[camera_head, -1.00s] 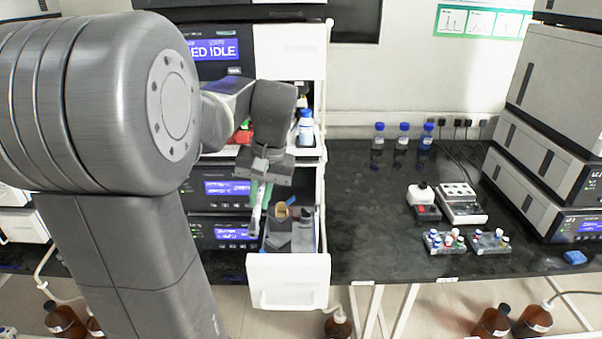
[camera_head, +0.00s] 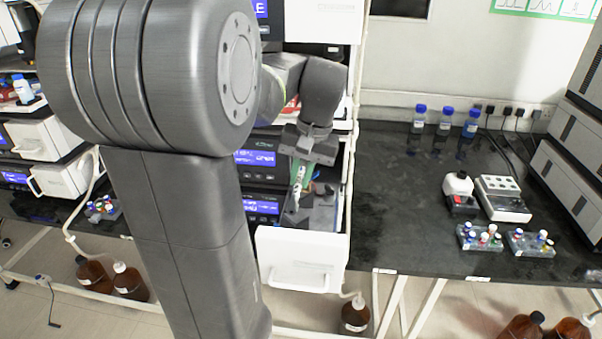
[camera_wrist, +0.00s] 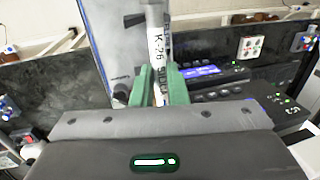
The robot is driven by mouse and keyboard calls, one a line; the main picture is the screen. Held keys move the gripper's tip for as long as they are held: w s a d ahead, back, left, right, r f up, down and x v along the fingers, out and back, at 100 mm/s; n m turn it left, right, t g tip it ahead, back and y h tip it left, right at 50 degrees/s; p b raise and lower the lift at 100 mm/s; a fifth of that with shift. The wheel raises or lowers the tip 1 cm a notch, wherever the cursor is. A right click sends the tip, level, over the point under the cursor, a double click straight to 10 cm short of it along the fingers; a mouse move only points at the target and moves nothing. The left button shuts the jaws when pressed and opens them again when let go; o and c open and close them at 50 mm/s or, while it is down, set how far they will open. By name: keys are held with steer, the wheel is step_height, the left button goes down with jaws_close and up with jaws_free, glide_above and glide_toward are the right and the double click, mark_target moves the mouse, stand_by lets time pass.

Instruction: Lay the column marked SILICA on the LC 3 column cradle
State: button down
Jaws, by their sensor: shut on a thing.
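My gripper (camera_head: 301,170) is over the open drawer in the head view. In the wrist view its green fingers (camera_wrist: 159,88) are shut on a slim white column (camera_wrist: 157,42). The pulled-out white drawer (camera_head: 300,262) holds grey shapes, mostly hidden; I cannot make out a cradle marked LC 3.
Instruments with blue screens (camera_head: 262,207) stand left of the drawer. The black bench (camera_head: 385,215) to its right is clear near the drawer. Farther right are vial racks (camera_head: 480,238), a small mixer (camera_head: 459,190) and blue-capped bottles (camera_head: 445,122). Brown bottles (camera_head: 355,316) stand below.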

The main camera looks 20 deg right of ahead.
steer(key=shift+s+d+b+x, duration=0.1)
steer(key=shift+d+b+x, duration=0.1)
steer(key=shift+b+x, duration=0.6)
steer(key=shift+s+d+b+x, duration=0.15)
steer(key=shift+b+x, duration=0.2)
steer(key=shift+x, duration=0.9)
steer(key=shift+s+d+b+x, duration=0.1)
steer(key=shift+d+b+x, duration=0.1)
steer(key=shift+b+x, duration=0.6)
steer(key=shift+x, duration=0.95)
steer(key=c, duration=1.3)
jaws_free()
steer(key=shift+d, duration=0.1)
steer(key=shift+c, duration=0.2)
steer(key=v, duration=1.4)
steer(key=shift+p, duration=0.45)
steer(key=shift+f, duration=0.15)
steer(key=b+x, duration=0.1)
steer(key=x, duration=1.2)
steer(key=shift+f, duration=0.35)
steer(key=shift+r, duration=0.2)
